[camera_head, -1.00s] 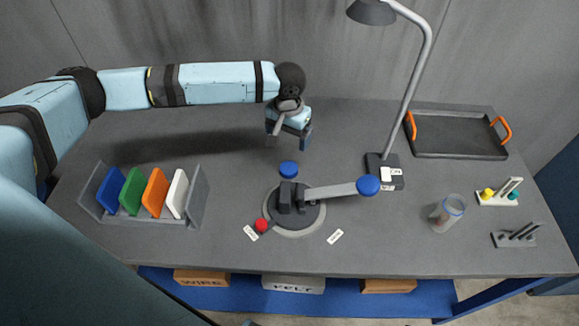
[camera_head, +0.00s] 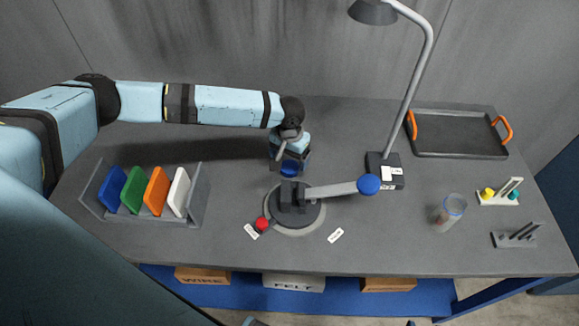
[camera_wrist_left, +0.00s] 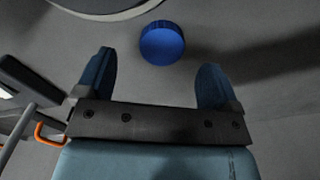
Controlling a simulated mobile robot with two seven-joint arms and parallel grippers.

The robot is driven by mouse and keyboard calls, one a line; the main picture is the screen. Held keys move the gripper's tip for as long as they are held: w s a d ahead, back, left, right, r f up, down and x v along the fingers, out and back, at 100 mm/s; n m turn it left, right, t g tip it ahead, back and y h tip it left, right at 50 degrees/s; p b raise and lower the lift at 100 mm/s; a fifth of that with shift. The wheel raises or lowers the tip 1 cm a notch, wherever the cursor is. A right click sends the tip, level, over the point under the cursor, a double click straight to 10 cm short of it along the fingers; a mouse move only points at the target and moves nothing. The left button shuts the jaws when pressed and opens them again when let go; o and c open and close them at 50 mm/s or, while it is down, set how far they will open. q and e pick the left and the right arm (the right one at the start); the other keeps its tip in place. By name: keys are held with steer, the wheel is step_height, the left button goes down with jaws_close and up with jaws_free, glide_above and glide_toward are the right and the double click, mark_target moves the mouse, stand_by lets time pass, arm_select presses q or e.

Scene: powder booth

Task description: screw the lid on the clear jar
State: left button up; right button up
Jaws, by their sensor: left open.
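The clear jar (camera_head: 447,214), with a blue band at its top, stands on the right part of the table with its mouth uncovered. A round blue lid (camera_head: 289,169) lies on the table behind the clamp-like fixture; it also shows in the left wrist view (camera_wrist_left: 162,43). My left gripper (camera_head: 289,164) is just above the lid, pointing down. In the left wrist view its fingers (camera_wrist_left: 156,65) are open and empty, with the lid ahead of the gap between them, apart from both. My right gripper is not in view.
A round fixture (camera_head: 290,216) with a blue-knobbed lever and a red knob stands front centre. A lamp base (camera_head: 386,172) stands between lid and jar. A rack (camera_head: 198,199) of coloured plates is left; a tray (camera_head: 457,153) and small peg holders (camera_head: 514,237) are right.

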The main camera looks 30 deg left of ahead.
mark_target(290, 166)
arm_select(q)
steer(key=f, duration=0.4)
steer(key=shift+w+a+f, duration=0.15)
steer(key=shift+w+f, duration=0.2)
steer(key=shift+w, duration=0.05)
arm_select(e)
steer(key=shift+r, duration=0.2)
arm_select(q)
steer(key=c, duration=1.1)
step_height(290, 166, up, 20)
steer(key=shift+r, duration=0.1)
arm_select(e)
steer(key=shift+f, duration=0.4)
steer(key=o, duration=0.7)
